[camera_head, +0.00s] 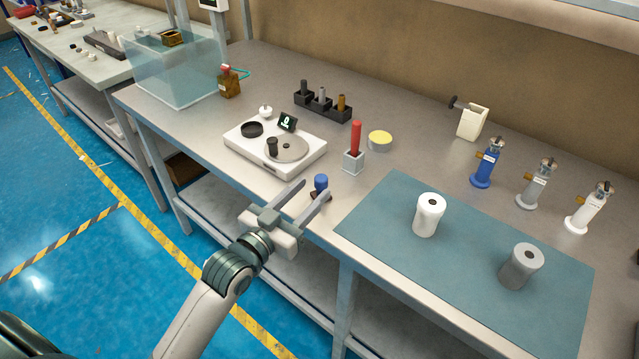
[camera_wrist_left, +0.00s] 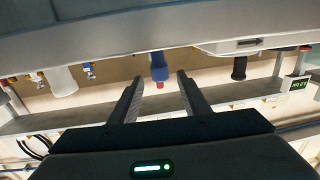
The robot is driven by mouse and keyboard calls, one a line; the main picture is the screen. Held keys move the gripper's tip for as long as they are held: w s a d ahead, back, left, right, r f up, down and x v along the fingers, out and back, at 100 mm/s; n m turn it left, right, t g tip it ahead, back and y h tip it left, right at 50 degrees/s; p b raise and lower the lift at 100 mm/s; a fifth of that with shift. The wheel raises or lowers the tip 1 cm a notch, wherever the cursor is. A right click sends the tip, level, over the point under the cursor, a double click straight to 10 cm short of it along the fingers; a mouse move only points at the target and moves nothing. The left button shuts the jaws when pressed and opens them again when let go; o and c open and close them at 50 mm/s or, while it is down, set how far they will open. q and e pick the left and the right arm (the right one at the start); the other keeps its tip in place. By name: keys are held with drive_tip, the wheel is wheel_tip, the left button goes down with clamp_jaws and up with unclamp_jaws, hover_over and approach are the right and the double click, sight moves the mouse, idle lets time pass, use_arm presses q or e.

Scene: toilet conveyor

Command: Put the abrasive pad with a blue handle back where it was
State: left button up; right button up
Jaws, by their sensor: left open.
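The abrasive pad with a blue handle (camera_head: 321,183) stands near the front edge of the workbench, handle up, with its dark base partly hidden by a finger. My left gripper (camera_head: 314,189) is open, with its two fingers pointing at the pad and the handle at or just beyond the fingertips. In the left wrist view the blue handle (camera_wrist_left: 159,66) shows ahead, lined up with the gap between the open fingers (camera_wrist_left: 158,80). Nothing is gripped. I cannot tell how far between the fingers the handle is. My right gripper is not in view.
A white polishing device (camera_head: 245,150) stands left of the pad; a red-handled tool in a square holder (camera_head: 353,163) stands behind it. A black rack (camera_head: 322,104) holds several pieces farther back. A blue-grey mat (camera_head: 375,215) with two rolls lies right.

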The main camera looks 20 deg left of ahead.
use_arm(q)
drive_tip(key=shift+v, duration=1.5)
